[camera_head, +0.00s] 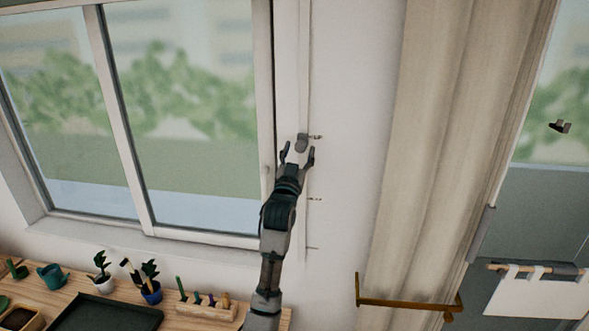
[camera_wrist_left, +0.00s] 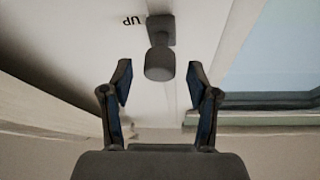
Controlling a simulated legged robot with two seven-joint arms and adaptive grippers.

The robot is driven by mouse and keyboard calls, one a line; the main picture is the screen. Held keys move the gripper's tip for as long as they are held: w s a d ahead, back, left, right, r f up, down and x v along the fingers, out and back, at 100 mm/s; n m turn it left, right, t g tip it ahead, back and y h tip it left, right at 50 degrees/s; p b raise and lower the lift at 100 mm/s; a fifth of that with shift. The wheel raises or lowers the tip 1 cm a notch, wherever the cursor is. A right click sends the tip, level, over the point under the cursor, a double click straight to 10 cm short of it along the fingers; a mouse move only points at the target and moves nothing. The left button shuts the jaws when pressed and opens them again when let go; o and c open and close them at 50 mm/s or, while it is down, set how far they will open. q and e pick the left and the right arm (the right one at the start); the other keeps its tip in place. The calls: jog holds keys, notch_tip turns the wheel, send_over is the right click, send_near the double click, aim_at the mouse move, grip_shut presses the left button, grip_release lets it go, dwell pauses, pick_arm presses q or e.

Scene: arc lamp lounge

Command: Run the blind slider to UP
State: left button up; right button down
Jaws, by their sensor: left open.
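The blind slider's grey knob (camera_head: 302,141) sits on a pale vertical track (camera_head: 304,70) beside the window frame. It is level with the topmost small mark on the wall. In the left wrist view the knob (camera_wrist_left: 159,62) stands out from the track, and the "UP" label (camera_wrist_left: 131,20) is beside it, upside down. My left gripper (camera_head: 298,155) is open just below the knob; in the wrist view its fingers (camera_wrist_left: 159,80) are spread to either side, with the knob's end just ahead of the gap. I see no contact. My right gripper is not in view.
Two lower marks (camera_head: 315,199) run down the wall beside the track. A beige curtain (camera_head: 430,120) hangs to the right, with a brass rail (camera_head: 405,304) at its foot. A wooden bench with potted plants (camera_head: 150,288) and a dark tray (camera_head: 105,312) lies at lower left.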

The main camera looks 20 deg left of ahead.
pick_arm(q)
jog(key=v, duration=0.9)
jog(key=shift+f, duration=0.1)
